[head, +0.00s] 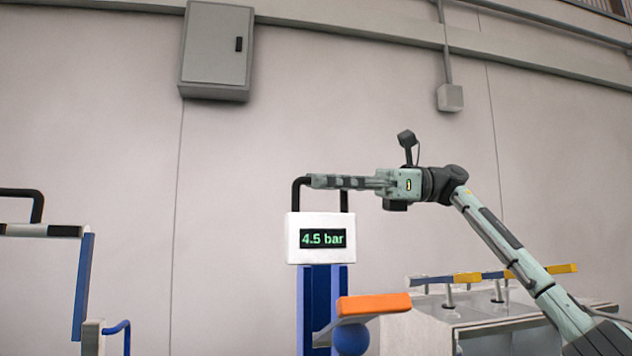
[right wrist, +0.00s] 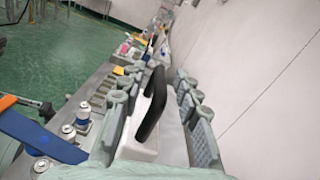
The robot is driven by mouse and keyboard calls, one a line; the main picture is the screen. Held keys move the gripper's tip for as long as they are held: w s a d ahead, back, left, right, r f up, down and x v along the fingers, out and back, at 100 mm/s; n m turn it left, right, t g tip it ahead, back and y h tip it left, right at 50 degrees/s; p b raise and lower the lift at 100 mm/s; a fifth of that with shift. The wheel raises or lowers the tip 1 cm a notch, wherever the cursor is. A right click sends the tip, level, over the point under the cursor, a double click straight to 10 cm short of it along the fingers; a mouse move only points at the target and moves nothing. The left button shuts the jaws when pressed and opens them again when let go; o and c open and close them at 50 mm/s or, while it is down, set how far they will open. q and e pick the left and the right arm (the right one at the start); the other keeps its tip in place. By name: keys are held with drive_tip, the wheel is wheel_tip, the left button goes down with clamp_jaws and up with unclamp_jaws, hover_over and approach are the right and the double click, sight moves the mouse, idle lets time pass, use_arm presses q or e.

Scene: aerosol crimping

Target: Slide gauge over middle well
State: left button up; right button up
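The gauge (head: 320,252) is a white box with a green "4.5 bar" readout and a black handle on top, sitting on a blue upright. My right gripper (head: 318,181) is at the handle's top bar. In the right wrist view the handle (right wrist: 151,104) stands between the two spread fingers, with gaps visible, so the gripper looks open around it. Silver cans (right wrist: 68,131) stand in a row at the left of that view. I cannot tell which place is the middle well. My left gripper is not in view.
An orange lever (head: 374,304) with a blue ball below stands just right of the blue upright. A grey housing with a blue and yellow bar (head: 467,278) is under my right arm. Another black-handled blue frame (head: 84,285) stands at left. The wall behind has a grey cabinet (head: 215,50).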

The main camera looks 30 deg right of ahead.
drive_tip(key=shift+x, duration=0.85)
clamp_jaws()
